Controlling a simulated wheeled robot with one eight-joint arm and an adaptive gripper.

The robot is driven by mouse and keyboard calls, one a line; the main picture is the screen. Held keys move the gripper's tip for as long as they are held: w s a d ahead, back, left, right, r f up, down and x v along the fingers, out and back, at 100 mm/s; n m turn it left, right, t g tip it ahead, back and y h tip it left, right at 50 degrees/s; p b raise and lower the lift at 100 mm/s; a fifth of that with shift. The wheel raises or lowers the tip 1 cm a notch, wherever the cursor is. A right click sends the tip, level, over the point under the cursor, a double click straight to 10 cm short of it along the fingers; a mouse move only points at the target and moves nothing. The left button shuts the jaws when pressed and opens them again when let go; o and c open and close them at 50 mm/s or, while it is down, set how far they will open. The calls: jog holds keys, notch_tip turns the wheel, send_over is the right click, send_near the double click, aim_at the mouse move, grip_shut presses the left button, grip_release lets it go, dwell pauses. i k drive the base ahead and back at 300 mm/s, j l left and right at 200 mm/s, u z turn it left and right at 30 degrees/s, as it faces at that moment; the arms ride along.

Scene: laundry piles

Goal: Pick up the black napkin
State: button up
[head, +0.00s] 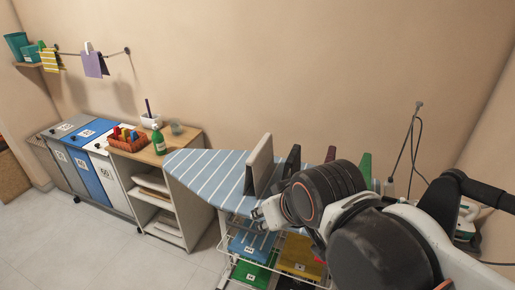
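A black upright panel (291,161), which looks like the folded black napkin, stands on the striped blue ironing board (200,170). It is between a larger beige upright piece (259,165) on its left and a red one (330,154) on its right. A dark green piece (364,166) stands farther right. The lower part of the black piece is partly hidden by my arm. My gripper (264,214) is at the near edge of the board, in front of the beige and black pieces and apart from the black one. Its fingers are too small to read.
Below the board is a wire rack with blue (252,244), green (251,274) and yellow (301,256) bins. A wooden shelf unit (190,146) holds a green bottle (158,140) and a basket (126,142). Hampers (88,165) stand left. Floor at front left is clear.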

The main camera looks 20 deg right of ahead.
aim_at(293, 162)
jog(key=i+j+z, duration=0.25)
jog(key=z, duration=0.15)
jog(key=i+j+z, duration=0.6)
jog(key=j+z, duration=0.15)
jog(key=z, duration=0.9)
